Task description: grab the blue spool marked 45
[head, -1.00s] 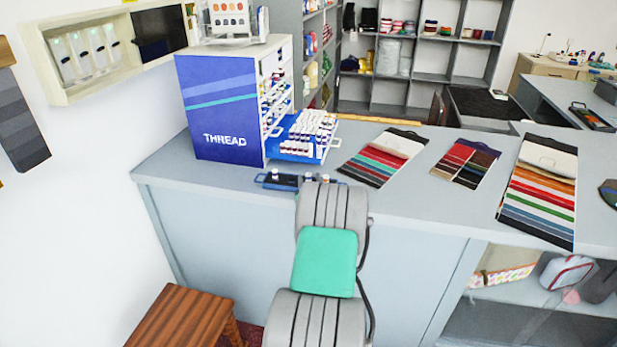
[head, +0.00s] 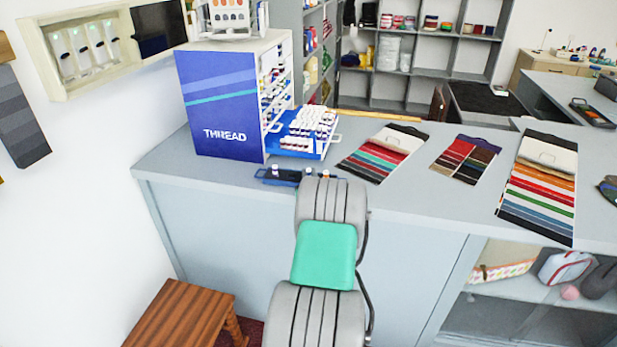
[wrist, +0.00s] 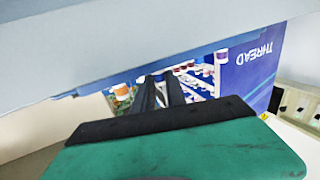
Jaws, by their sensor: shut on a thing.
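In the head view my arm reaches to the counter's front edge and hides my gripper's fingertips. In the wrist view my gripper (wrist: 160,84) shows as two dark fingers close together. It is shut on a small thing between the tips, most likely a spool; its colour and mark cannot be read. A shallow blue tray (head: 268,181) lies near the counter edge by the arm's end, with a few small spools (head: 326,174) in it. A pale spool with an orange-brown end (wrist: 122,90) stands just left of the fingers in the wrist view. No number 45 is legible.
A blue and white THREAD cabinet (head: 222,110) with an open drawer of spools (head: 305,133) stands behind the tray. Swatch cards (head: 385,150) lie to the right on the grey counter (head: 420,195). A wooden stool (head: 180,315) stands at lower left.

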